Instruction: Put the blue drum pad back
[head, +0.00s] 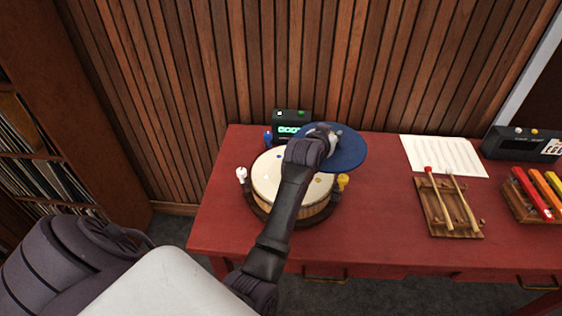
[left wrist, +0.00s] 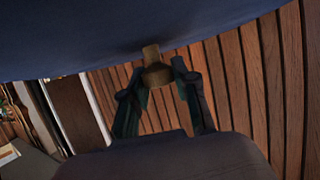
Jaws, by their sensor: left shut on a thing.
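The blue drum pad (head: 345,149) is a round dark-blue disc. My left gripper (head: 325,138) is shut on it and holds it over the back right part of the drum. In the left wrist view, the pad (left wrist: 90,38) fills the top and its small brown knob (left wrist: 155,70) sits between the fingers of the left gripper (left wrist: 163,78). The drum (head: 275,182) is round with a cream head and wooden sides, and stands on the red table. My arm hides part of the drum. My right gripper is not in view.
The red table (head: 375,235) also holds a small device with a green display (head: 289,128), a white sheet (head: 445,155), a wooden tray (head: 437,215) with two sticks, and coloured bars (head: 540,190) at the right. White, blue and yellow pegs surround the drum. A slatted wall stands behind.

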